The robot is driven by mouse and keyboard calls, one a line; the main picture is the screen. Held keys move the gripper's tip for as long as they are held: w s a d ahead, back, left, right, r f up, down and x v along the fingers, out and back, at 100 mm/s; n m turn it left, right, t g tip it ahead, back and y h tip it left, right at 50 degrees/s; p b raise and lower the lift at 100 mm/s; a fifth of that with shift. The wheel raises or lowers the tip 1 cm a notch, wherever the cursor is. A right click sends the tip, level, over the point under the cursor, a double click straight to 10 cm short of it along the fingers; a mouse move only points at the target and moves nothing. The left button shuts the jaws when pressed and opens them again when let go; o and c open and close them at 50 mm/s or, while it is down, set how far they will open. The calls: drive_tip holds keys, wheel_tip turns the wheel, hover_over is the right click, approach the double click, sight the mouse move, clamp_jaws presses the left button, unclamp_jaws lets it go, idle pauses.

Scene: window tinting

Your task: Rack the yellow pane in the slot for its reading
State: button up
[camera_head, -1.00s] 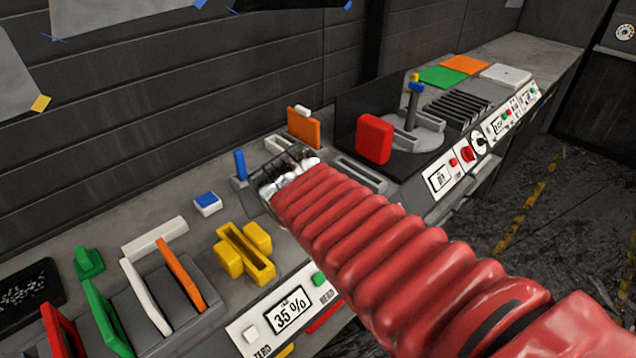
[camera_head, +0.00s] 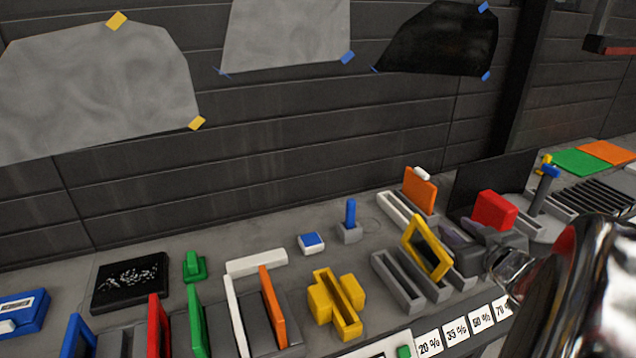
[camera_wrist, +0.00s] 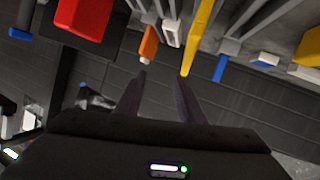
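The yellow pane (camera_head: 427,248), a yellow frame around dark glass, stands in the grey slot rack (camera_head: 398,285) behind the labels 20, 35, 50 and 70 %. It appears to sit in the second slot from the left, but its lower edge is partly hidden. My gripper (camera_head: 458,236) is just right of the pane, its tips partly hidden by it. In the wrist view my gripper (camera_wrist: 162,77) has its fingers apart. The yellow pane (camera_wrist: 198,38) shows edge-on beside the right fingertip, not between the fingers. The meter's display is cut off now.
The yellow slotted meter holder (camera_head: 335,302) is empty. An orange pane (camera_head: 419,190) stands behind the rack, and a red block (camera_head: 493,210) is to its right. A blue peg (camera_head: 350,213) stands behind left. Coloured panes fill the front left.

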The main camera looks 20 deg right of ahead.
sight(425, 246)
drive_tip(key=s+a+f+n+y, duration=0.1)
drive_tip(key=s+f+y, duration=0.3)
drive_tip(key=s, duration=0.3)
drive_tip(key=shift+a+f+t, duration=0.3)
drive_tip(key=shift+a+t, duration=0.05)
drive_tip(key=shift+t, duration=0.05)
drive_tip(key=shift+x, duration=4.3)
drive_tip(key=shift+a, duration=0.1)
drive_tip(key=shift+f, duration=0.1)
drive_tip(key=shift+f+x, duration=0.1)
drive_tip(key=shift+x, duration=1.2)
drive_tip(key=shift+f+x, duration=0.15)
drive_tip(key=shift+x, duration=1.15)
drive_tip(key=shift+s+a, duration=0.1)
drive_tip(key=shift+c, duration=0.4)
